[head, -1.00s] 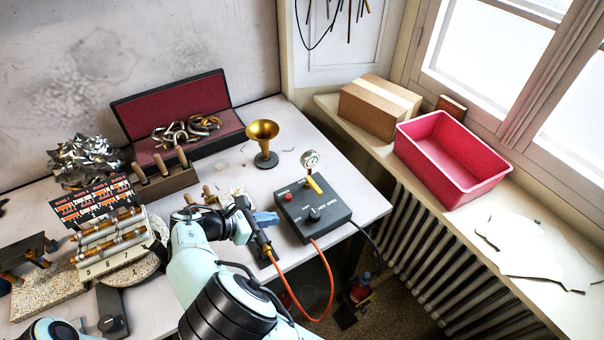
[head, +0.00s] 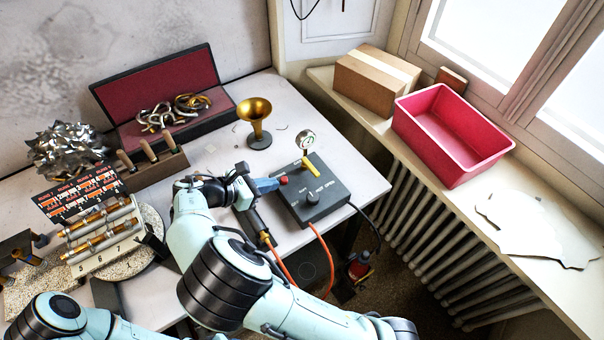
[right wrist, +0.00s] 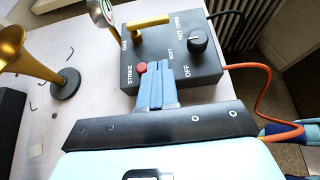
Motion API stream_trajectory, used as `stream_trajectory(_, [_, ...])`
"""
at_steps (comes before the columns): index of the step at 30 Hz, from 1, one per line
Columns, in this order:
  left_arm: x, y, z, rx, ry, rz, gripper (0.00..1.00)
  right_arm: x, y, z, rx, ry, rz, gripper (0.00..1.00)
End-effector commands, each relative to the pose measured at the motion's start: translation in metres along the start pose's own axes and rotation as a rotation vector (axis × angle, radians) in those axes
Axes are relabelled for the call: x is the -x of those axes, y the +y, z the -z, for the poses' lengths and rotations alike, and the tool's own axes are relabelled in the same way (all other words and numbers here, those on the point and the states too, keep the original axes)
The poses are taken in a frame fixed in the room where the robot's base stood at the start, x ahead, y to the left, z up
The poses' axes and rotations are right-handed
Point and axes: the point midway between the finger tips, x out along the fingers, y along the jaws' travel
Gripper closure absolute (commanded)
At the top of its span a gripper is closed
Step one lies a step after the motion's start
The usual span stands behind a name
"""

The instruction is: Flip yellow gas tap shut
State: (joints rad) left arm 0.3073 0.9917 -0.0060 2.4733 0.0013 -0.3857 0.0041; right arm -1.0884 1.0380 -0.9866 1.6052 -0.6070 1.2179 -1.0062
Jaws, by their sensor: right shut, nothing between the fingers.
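The yellow gas tap (head: 311,165) is a short yellow lever on top of a dark grey control box (head: 335,201), beside a round gauge (head: 305,139). In the right wrist view the tap (right wrist: 150,21) lies near the box's far edge, by the word "GAS". My right gripper (head: 279,182) has blue fingers, shut and empty. Its fingertips (right wrist: 153,66) are at the box's near left side, by the red button (right wrist: 142,67), short of the tap. I cannot tell whether they touch the button. My left arm shows at the lower left, but its gripper is out of view.
A black knob (right wrist: 198,41) sits on the box. A brass horn bell (head: 257,121) on a stand is behind my gripper. An orange hose (head: 323,252) and a torch-like tool (head: 257,228) are at the table's front edge. A pink bin (head: 452,136) stands on the sill.

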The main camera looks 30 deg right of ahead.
Motion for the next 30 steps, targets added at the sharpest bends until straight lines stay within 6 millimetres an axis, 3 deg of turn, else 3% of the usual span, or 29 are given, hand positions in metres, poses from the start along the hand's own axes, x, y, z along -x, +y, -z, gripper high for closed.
stream_trajectory(9, [-0.006, -0.004, -0.004, 0.002, -0.005, 0.002, 0.57, -0.070, -0.001, 0.001, 0.002, -0.003, 0.005, 1.00])
stream_trajectory(15, [-0.003, -0.002, -0.002, 0.001, -0.003, 0.001, 0.57, -0.097, 0.000, -0.013, -0.001, -0.001, 0.002, 1.00])
stream_trajectory(21, [-0.002, -0.001, -0.002, 0.001, -0.002, 0.001, 0.57, -0.108, 0.000, -0.020, -0.001, 0.000, -0.001, 1.00])
stream_trajectory(30, [-0.002, -0.001, -0.002, 0.001, -0.002, 0.001, 0.57, -0.109, 0.000, -0.020, 0.000, 0.000, -0.001, 1.00])
